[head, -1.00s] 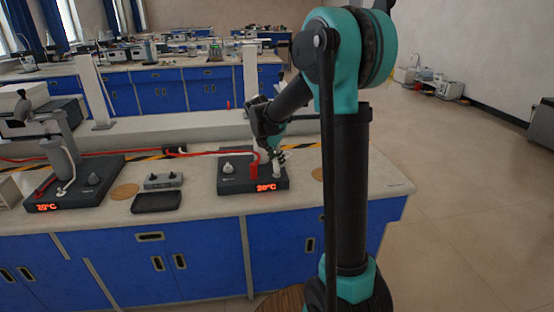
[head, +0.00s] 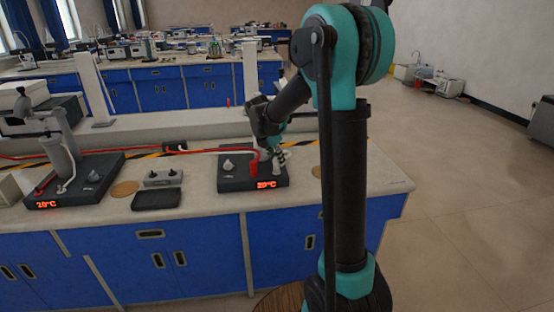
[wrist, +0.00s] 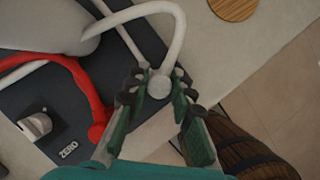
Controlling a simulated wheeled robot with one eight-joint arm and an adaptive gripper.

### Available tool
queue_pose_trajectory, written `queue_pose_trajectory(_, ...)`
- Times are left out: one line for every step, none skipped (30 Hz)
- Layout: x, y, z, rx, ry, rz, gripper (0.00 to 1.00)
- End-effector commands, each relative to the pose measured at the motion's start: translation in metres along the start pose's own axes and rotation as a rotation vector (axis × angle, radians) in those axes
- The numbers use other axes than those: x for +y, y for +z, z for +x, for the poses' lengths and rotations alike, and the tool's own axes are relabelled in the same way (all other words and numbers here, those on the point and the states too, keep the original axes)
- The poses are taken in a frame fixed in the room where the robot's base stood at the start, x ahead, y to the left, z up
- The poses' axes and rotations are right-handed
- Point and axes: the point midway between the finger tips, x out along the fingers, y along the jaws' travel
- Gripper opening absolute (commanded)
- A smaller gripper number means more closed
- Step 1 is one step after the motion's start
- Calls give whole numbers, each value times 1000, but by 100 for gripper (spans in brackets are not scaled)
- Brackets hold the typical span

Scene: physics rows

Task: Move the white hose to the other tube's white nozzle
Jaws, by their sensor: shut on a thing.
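The white hose (wrist: 172,45) arcs from the grey tube (wrist: 45,25) in the wrist view. My gripper (wrist: 157,92) is shut on the hose's white round end, with a finger on each side. In the head view my gripper (head: 276,157) is over the front right of the right dark device (head: 240,183); the hose there is small and mostly hidden by my arm. Whether the hose end touches a nozzle under it I cannot tell. The other tube (head: 58,157) stands on the left device (head: 105,180), with a thin white piece (head: 67,186) at its foot.
A red hose (head: 110,156) runs along the bench between the devices; its red end (wrist: 97,132) is left of my gripper.

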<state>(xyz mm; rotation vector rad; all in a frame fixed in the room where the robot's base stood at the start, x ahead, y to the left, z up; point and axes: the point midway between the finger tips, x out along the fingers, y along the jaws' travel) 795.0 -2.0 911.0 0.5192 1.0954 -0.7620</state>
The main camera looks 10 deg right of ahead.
Motion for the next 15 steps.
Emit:
queue_pose_trajectory(0, 0, 0, 0, 0, 0, 0)
queue_pose_trajectory(0, 0, 0, 0, 0, 0, 0)
queue_pose_trajectory(0, 0, 0, 0, 0, 0, 0)
queue_pose_trajectory(0, 0, 1, 0, 0, 0, 0)
queue_pose_trajectory(0, 0, 1, 0, 0, 0, 0)
queue_pose_trajectory(0, 0, 1, 0, 0, 0, 0)
queue_pose_trajectory(0, -1, 2, 0, 0, 0, 0)
queue_pose_trajectory(0, -1, 2, 0, 0, 0, 0)
queue_pose_trajectory(0, -1, 2, 0, 0, 0, 0)
queue_pose_trajectory(0, -1, 3, 0, 0, 0, 0)
queue_pose_trajectory(0, -1, 3, 0, 0, 0, 0)
queue_pose_trajectory(0, -2, 4, 0, 0, 0, 0)
queue_pose_trajectory(0, -2, 4, 0, 0, 0, 26)
queue_pose_trajectory(0, -1, 4, 0, 0, 0, 30)
queue_pose_trajectory(0, -1, 4, 0, 0, 0, 35)
